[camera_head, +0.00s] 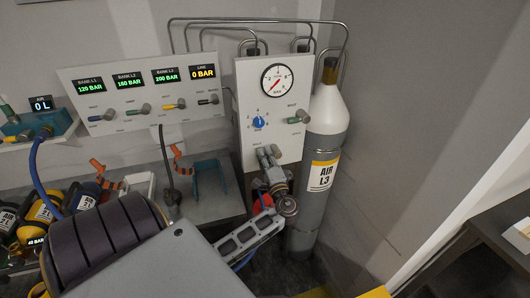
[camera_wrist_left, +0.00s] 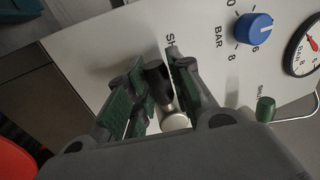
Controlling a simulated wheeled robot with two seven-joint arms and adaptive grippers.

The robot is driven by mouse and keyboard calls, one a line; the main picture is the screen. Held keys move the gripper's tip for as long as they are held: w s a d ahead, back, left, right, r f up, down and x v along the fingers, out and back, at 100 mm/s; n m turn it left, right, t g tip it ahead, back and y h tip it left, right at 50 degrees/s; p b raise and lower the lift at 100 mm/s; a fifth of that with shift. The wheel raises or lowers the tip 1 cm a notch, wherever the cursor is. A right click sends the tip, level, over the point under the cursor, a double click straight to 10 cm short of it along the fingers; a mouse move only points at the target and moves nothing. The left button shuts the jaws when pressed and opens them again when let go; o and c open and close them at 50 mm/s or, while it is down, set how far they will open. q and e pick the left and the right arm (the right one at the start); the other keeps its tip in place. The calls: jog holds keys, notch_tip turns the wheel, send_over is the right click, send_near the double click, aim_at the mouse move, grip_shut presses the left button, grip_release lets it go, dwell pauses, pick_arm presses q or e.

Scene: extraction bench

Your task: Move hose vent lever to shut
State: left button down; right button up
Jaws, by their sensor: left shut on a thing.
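My left gripper (camera_head: 267,154) is at the lower part of the white regulator panel (camera_head: 246,90). In the left wrist view the left gripper (camera_wrist_left: 155,68) has its green-padded fingers around a dark lever handle (camera_wrist_left: 157,86) with a round metal hub (camera_wrist_left: 174,121), and is shut on it. I take this as the hose vent lever; in the head view the gripper hides it. A partly covered label beginning "SH" is beside the fingertips. My right gripper is not in view.
A blue knob (camera_head: 259,122), a green-handled lever (camera_head: 299,117) and a gauge (camera_head: 277,80) sit on the same panel. The AIR L3 cylinder (camera_head: 323,125) stands close at the right. The bank panel (camera_head: 145,92) is at left; its line display reads 0 BAR.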

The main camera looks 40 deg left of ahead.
pick_arm(q)
jog(key=shift+r, duration=0.15)
jog(key=c, duration=1.3)
grip_release()
jog(key=shift+o, duration=0.2)
jog(key=shift+d, duration=0.1)
jog(key=v, duration=1.1)
jog(key=shift+s+d, duration=0.2)
jog(key=shift+d, duration=0.15)
jog(key=shift+w, duration=0.1)
